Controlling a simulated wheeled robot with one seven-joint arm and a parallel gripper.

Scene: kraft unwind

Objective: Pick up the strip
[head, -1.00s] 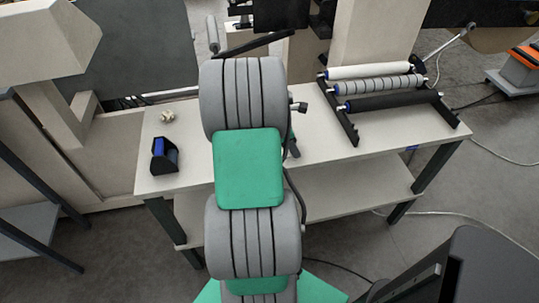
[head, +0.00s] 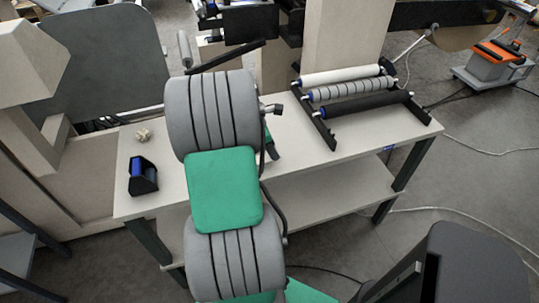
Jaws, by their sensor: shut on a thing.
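I cannot make out the strip in the head view. My own grey and green arm reaches over the table (head: 330,140) and covers its middle. My gripper is hidden behind the arm, so its fingers and anything between them do not show. A small dark and green piece shows beside the arm over the tabletop; I cannot tell what it is.
A black dispenser with a blue roll (head: 142,176) and a small pale knobbly object (head: 143,134) sit on the table's left. A black rack with three rollers (head: 360,95) is on its right. An orange-topped case (head: 497,52) stands at far right.

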